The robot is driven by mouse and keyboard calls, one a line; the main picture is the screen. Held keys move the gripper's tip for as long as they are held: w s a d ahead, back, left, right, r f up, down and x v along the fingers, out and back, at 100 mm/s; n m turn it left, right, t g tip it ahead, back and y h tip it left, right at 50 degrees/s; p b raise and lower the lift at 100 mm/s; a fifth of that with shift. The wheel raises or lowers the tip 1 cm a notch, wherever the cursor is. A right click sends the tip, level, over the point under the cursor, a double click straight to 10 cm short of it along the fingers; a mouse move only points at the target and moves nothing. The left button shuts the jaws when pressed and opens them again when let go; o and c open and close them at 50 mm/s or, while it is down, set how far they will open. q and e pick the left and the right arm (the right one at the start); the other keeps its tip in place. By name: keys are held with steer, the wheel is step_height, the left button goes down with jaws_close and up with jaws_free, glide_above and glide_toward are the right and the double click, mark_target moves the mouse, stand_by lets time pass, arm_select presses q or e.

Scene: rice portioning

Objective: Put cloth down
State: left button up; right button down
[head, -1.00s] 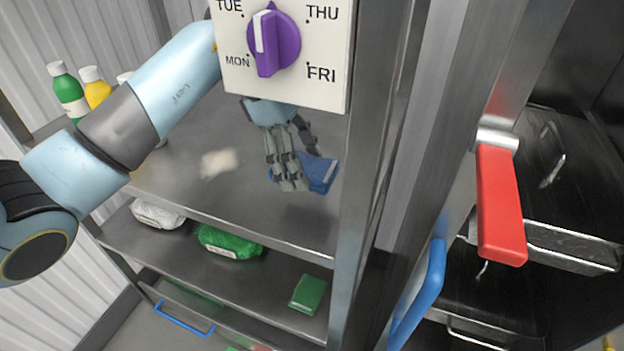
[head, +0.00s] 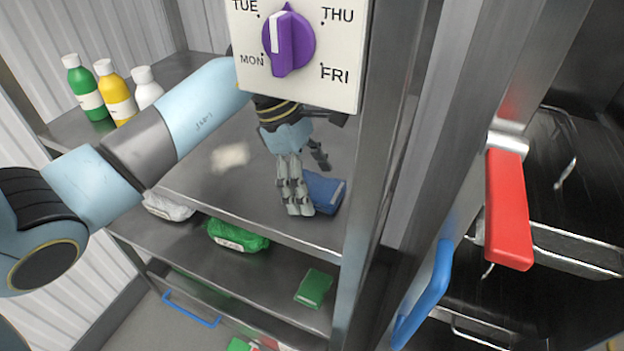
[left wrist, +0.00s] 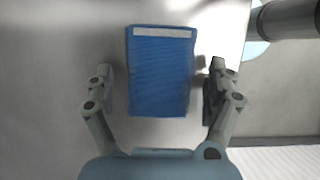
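The blue folded cloth (head: 326,190) lies on the upper metal shelf (head: 200,187), near its right side. In the left wrist view the cloth (left wrist: 160,75) lies flat, with a pale strip along its top edge. My left gripper (head: 310,186) is over the cloth, partly hiding it in the head view. In the left wrist view the left gripper (left wrist: 161,75) is open, with one finger on each side of the cloth and a visible gap at each side. My right gripper is not in view.
A pale patch (head: 231,157) lies on the shelf left of the cloth. Bottles (head: 117,96) stand at the back left. A day dial panel (head: 333,88) hangs in front. The lower shelf holds a green pack (head: 236,235) and a folded green cloth (head: 314,288). An upright post stands right.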

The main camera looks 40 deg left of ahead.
arm_select(q)
steer(key=shift+a+r, duration=0.1)
steer(key=shift+r, duration=0.2)
steer(key=b+v, duration=0.2)
steer(key=v, duration=0.9)
steer(key=shift+a+r, duration=0.2)
steer(key=shift+r, duration=0.05)
steer(key=shift+s, duration=0.1)
